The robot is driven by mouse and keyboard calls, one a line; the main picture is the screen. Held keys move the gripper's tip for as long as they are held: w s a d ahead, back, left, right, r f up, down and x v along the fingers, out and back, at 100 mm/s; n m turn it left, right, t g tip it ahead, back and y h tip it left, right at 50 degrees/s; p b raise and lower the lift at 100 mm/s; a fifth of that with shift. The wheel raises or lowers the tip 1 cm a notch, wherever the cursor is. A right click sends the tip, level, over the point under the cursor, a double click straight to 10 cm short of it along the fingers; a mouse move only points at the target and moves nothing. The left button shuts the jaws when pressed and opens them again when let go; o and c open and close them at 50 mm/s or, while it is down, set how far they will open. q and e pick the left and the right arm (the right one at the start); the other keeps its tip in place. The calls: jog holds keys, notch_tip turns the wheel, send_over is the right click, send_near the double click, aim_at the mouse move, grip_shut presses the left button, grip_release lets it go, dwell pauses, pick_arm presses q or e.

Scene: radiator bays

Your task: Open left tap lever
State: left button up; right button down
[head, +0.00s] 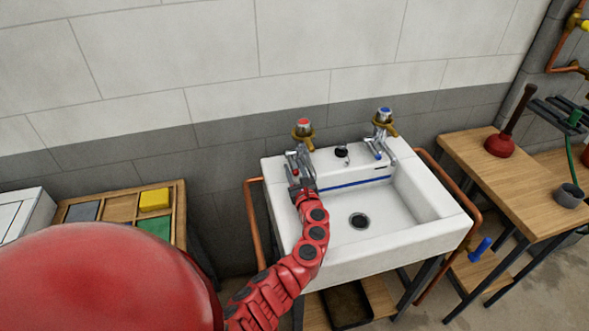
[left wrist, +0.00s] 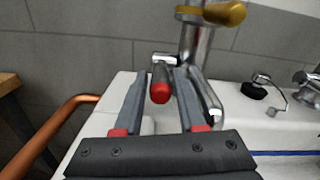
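The left tap (head: 303,132) has a red-marked top and stands at the sink's back left corner. Its lever, with a round red end (left wrist: 160,92), shows in the left wrist view between the two fingers of my left gripper (left wrist: 158,98). The fingers are apart, one on each side of the lever, with gaps visible, so the gripper is open. In the head view my left gripper (head: 300,176) is at the tap's front and partly hides its lower part. The tap's chrome spout (left wrist: 207,92) passes just right of the right finger. My right gripper is not in view.
The white sink (head: 420,235) has a second, blue-marked tap (head: 384,122) at back right and a black plug (head: 341,151) between the taps. A copper pipe (head: 254,222) runs along the sink's left side. A wooden bench (head: 500,170) stands at the right.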

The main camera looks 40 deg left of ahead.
pick_arm(q)
grip_shut()
dwell(1.4)
